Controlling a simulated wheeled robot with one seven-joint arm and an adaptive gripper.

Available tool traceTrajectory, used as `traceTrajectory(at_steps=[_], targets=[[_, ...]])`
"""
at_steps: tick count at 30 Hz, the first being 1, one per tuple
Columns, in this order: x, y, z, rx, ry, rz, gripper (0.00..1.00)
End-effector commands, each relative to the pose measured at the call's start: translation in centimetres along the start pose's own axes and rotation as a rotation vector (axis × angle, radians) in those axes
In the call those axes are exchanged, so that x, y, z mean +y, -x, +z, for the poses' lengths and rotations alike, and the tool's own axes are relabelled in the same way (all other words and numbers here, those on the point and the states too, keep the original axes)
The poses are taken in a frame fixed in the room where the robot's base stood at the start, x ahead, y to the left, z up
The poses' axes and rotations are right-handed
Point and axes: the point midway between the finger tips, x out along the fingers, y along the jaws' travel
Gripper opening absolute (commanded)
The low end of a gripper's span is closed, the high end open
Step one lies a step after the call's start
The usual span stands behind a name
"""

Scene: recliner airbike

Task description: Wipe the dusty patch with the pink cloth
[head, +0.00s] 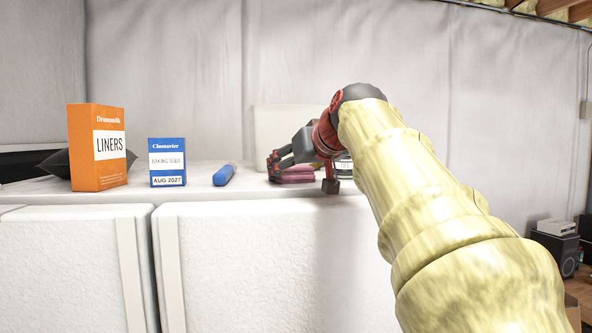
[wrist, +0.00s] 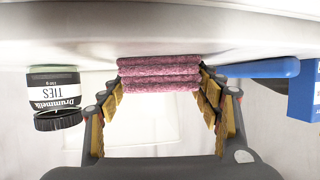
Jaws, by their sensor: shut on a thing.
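The pink cloth (head: 297,174) is a folded stack low on the white top surface (head: 200,188), partly hidden by my gripper in the head view. In the wrist view the cloth (wrist: 160,74) sits between the two fingers of my gripper (wrist: 160,88), which is shut on it from both sides. In the head view my gripper (head: 300,171) is at the surface's front part. The cloth appears to be at or very near the surface; exact contact is unclear. I cannot make out a dusty patch in either view.
An orange liners box (head: 97,147), a blue box (head: 167,162) and a blue rounded object (head: 224,175) stand or lie left of my gripper. A dark-lidded ties jar (wrist: 55,98) is close on the other side. A pale panel (head: 275,122) is behind.

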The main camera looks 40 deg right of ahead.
Motion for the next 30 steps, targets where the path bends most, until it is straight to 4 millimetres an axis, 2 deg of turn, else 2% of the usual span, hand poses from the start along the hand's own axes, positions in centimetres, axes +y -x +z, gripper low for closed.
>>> traceTrajectory(at_steps=[1,7,30], targets=[[-0.2,-0.1,0.6,-0.011,-0.001,-0.003,0.43],[-0.6,0.2,0.7,-0.013,-0.001,-0.004,0.43],[-0.3,-2.3,-1.1,-0.007,-0.001,-0.002,0.43]])
